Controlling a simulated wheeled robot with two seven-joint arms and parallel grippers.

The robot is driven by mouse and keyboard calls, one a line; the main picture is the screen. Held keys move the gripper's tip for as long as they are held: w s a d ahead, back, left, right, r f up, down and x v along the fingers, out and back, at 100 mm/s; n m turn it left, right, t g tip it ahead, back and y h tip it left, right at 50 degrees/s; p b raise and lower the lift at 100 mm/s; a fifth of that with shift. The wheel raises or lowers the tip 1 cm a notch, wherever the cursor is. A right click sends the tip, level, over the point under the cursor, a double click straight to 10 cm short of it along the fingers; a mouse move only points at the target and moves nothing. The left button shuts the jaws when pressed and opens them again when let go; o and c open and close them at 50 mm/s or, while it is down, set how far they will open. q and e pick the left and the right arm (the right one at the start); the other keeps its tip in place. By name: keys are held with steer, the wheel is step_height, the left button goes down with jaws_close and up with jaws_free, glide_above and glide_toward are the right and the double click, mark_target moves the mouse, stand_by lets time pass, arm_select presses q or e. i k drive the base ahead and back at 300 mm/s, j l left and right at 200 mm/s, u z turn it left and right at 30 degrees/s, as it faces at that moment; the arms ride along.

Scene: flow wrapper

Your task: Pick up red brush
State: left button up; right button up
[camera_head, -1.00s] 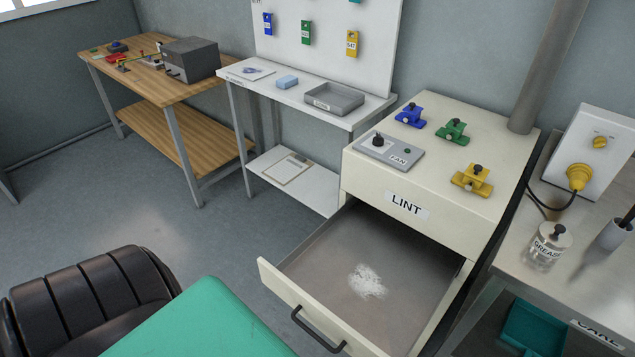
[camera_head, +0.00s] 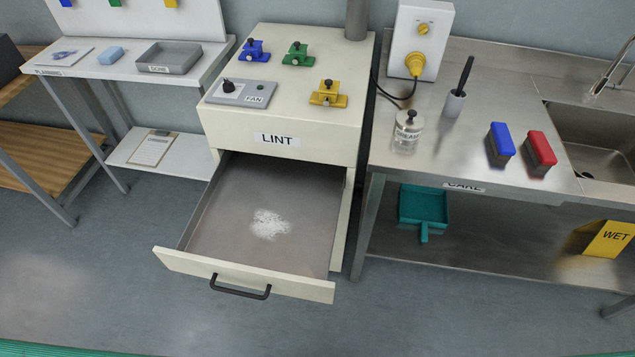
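The red brush (camera_head: 540,150) has a red top and dark bristles. It stands on the steel counter (camera_head: 470,150) at the right, near the left edge of the sink. A similar blue brush (camera_head: 500,143) stands just left of it, with a small gap between them. Neither of my grippers shows in the head view, so nothing is seen near the red brush.
An open drawer (camera_head: 200,210) labelled LINT, with white fluff inside, juts out left of the counter. A grease jar (camera_head: 407,133) and a cup with a dark-handled tool (camera_head: 455,102) stand on the counter. A teal dustpan (camera_head: 424,207) and yellow WET sign (camera_head: 607,239) are below.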

mark_target(542, 153)
steer(key=z, duration=1.35)
